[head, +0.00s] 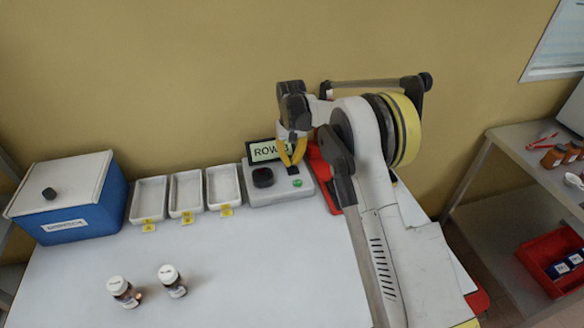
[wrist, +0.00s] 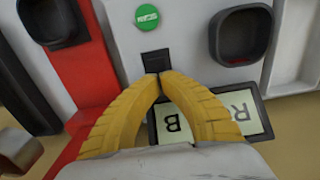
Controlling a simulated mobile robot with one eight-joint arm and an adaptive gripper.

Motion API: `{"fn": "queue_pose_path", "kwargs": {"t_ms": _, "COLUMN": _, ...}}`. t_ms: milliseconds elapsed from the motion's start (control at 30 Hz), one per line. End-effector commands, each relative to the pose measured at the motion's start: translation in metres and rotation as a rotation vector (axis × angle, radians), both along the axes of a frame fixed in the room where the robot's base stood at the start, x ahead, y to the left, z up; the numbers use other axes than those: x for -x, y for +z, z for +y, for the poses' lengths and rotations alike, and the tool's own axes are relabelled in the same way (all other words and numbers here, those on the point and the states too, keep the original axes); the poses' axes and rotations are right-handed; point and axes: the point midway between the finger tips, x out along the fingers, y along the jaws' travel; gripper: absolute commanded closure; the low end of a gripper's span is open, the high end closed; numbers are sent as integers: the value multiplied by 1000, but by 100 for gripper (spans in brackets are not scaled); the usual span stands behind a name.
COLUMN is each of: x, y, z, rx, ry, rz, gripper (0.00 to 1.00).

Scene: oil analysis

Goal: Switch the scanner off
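The scanner (head: 270,195) is a pale grey box at the back of the table, with a tilted display (head: 264,151) reading "ROW" and a partly covered letter. The wrist view shows a "B" on the display (wrist: 175,124). Its top has a green button (wrist: 147,17), a round black well (wrist: 240,36) and a small black rectangular switch (wrist: 155,60). My gripper (wrist: 158,74) has its yellow fingers brought together with nothing between them. The fingertips are at the switch's edge and cover part of it. I cannot tell whether they touch or press it, or its position.
A red unit (head: 324,178) stands close to the scanner's right. Three white trays (head: 186,192) with yellow tags are to its left, then a blue box (head: 73,209) with a white lid. The table's middle is clear.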

Motion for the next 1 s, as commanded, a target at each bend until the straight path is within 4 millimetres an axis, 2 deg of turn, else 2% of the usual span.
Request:
{"fn": "queue_pose_path", "kwargs": {"t_ms": 567, "x": 0, "y": -7, "z": 0, "rx": 0, "ry": 0, "rz": 0, "gripper": 100}}
{"fn": "queue_pose_path", "kwargs": {"t_ms": 767, "x": 0, "y": 4, "z": 0, "rx": 0, "ry": 0, "rz": 0, "gripper": 100}}
{"fn": "queue_pose_path", "kwargs": {"t_ms": 1000, "x": 0, "y": 26, "z": 0, "rx": 0, "ry": 0, "rz": 0, "gripper": 100}}
